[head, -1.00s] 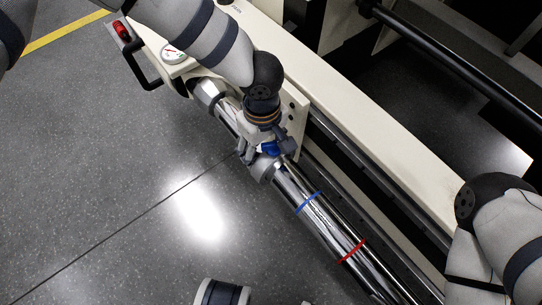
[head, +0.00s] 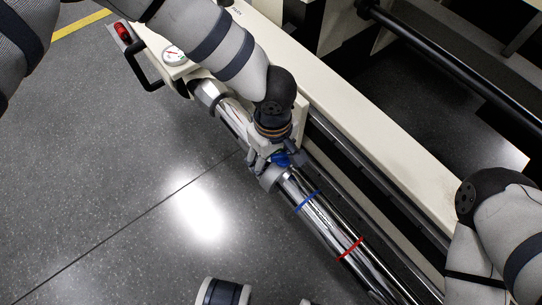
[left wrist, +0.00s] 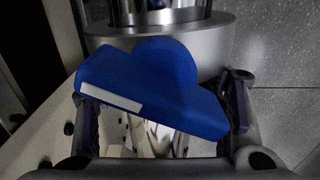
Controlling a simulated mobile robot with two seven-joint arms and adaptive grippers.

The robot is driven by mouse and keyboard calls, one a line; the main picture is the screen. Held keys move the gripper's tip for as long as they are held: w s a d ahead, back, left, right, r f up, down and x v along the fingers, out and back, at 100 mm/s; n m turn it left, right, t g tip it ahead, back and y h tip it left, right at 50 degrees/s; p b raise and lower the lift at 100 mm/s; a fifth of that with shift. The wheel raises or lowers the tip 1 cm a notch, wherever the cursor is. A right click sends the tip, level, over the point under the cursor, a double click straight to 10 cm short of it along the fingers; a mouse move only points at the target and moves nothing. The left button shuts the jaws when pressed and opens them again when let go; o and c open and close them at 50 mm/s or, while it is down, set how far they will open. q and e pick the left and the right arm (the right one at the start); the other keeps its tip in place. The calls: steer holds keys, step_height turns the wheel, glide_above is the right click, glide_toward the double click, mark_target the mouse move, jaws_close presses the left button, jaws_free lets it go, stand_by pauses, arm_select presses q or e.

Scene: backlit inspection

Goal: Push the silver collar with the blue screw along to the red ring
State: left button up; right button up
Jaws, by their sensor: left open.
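The silver collar (head: 271,179) sits around the shiny tube, above and left of the blue ring mark (head: 307,201). Its blue screw (head: 281,159) shows beside my left gripper (head: 268,162). In the left wrist view the blue screw (left wrist: 150,88) is large, with a pale strip on it, in front of the collar (left wrist: 185,38). My left gripper (left wrist: 165,118) is open, a finger on either side of the screw; contact is hard to tell. The red ring (head: 350,249) is farther down the tube, past the blue ring, with bare tube between. My right gripper is out of view.
The tube runs along a cream machine beam (head: 370,130) with dark rails beside it. A gauge (head: 173,54), a black handle (head: 143,68) and a red button (head: 122,31) are at its upper left end. Open grey floor (head: 120,190) lies left.

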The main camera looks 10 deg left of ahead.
mark_target(334, 223)
arm_select(q)
steer(key=shift+s+d, duration=0.35)
steer(key=shift+d, duration=0.05)
steer(key=shift+s+d+p, duration=0.4)
steer(key=shift+s+d, duration=0.3)
steer(key=shift+d, duration=0.2)
steer(key=shift+s+d+p, duration=0.35)
steer(key=shift+s+d, duration=0.3)
steer(key=shift+d, duration=0.2)
steer(key=shift+d, duration=0.1)
stand_by(0.3)
steer(key=shift+s+d+p, duration=0.5)
steer(key=shift+s+d, duration=0.9)
steer(key=shift+d, duration=0.25)
steer(key=shift+s+d, duration=0.1)
steer(key=shift+d, duration=0.1)
steer(key=shift+s+d, duration=0.15)
steer(key=shift+s+d+p, duration=0.2)
steer(key=shift+s+d, duration=0.5)
steer(key=shift+d, duration=0.25)
steer(key=shift+s+d+p, duration=0.15)
steer(key=shift+s+d, duration=0.55)
steer(key=shift+d, duration=0.2)
steer(key=shift+s, duration=0.1)
steer(key=shift+s+d, duration=0.45)
steer(key=shift+d, duration=0.2)
steer(key=shift+s+d, duration=0.45)
steer(key=shift+d, duration=0.15)
